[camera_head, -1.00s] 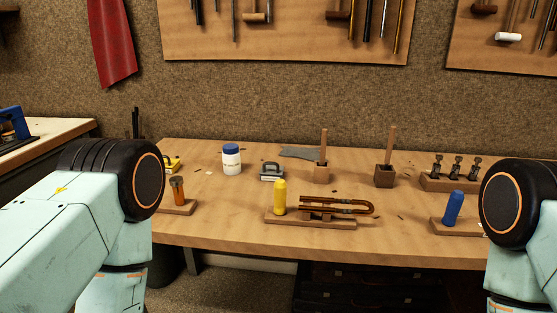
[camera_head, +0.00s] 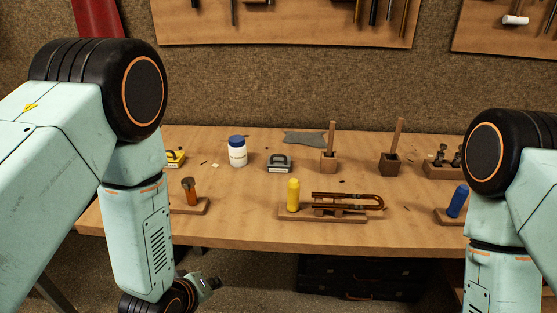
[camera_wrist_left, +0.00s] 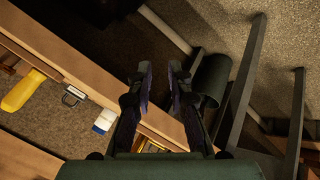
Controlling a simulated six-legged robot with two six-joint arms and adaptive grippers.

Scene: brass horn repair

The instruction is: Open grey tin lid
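The grey tin (camera_head: 279,164) sits on the workbench in the head view, right of the blue-capped white jar. A darker frame-like shape shows on it; whether its lid is shut cannot be made out. My left gripper (camera_head: 212,283) is low in front of the bench, below its front edge and well apart from the tin. In the left wrist view, its two fingers (camera_wrist_left: 159,85) stand apart with nothing between them. My right arm enters at the right of the head view, and its gripper is out of the picture.
A brass slide (camera_head: 347,200) lies on a wooden stand. Wooden holders (camera_head: 390,164) are farther right.

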